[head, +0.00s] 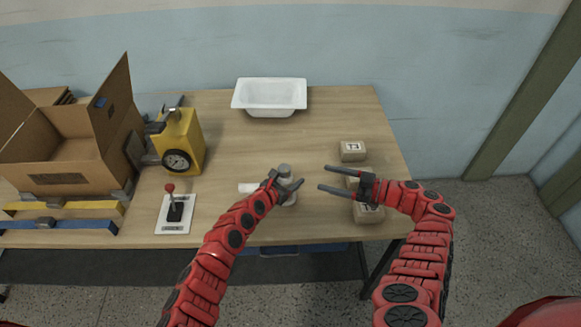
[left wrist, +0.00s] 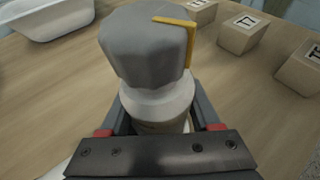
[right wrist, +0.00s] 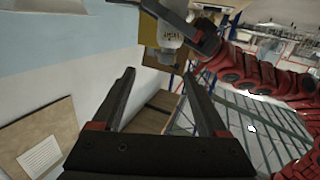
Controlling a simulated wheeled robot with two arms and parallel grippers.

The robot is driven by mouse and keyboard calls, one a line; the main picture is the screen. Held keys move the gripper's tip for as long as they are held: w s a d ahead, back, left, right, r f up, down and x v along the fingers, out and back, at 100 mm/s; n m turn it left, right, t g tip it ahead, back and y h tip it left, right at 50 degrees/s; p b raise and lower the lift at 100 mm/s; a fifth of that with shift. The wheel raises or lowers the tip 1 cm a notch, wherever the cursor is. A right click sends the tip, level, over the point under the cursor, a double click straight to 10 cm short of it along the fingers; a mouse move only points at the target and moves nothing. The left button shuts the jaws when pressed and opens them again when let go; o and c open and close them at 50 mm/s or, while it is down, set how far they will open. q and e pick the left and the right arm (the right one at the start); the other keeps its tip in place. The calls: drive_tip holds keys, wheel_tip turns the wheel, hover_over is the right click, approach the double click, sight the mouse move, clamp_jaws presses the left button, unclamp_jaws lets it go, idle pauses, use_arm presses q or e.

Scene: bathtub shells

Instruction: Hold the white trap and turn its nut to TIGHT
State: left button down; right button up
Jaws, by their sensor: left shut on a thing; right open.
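The white trap (left wrist: 160,108) stands upright on the table, with a white pipe (head: 248,188) reaching left in the head view. Its grey faceted nut (left wrist: 145,45) sits on top and carries a yellow pointer (left wrist: 190,38) on its right side in the left wrist view. My left gripper (head: 293,187) is shut on the trap's body below the nut. My right gripper (head: 322,178) is open and empty, its fingers pointing left toward the nut, a short gap away.
Several wooden blocks, including one marked T3 (head: 352,151), stand near my right gripper. A white tub (head: 269,95) sits at the back. A yellow device with a dial (head: 182,140), a red-knobbed lever (head: 172,203) and an open cardboard box (head: 68,150) are left.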

drive_tip(key=m+t+h, duration=0.2)
drive_tip(key=m+t, duration=0.2)
drive_tip(key=t, duration=0.1)
approach(279, 166)
drive_tip(key=shift+h, duration=0.3)
drive_tip(key=x, duration=1)
drive_tip(key=shift+w+f, duration=0.15)
drive_tip(key=shift+w, duration=0.1)
drive_tip(key=shift+w+a+f, duration=0.15)
drive_tip(key=shift+w+a, duration=0.2)
drive_tip(key=shift+a, duration=0.1)
clamp_jaws()
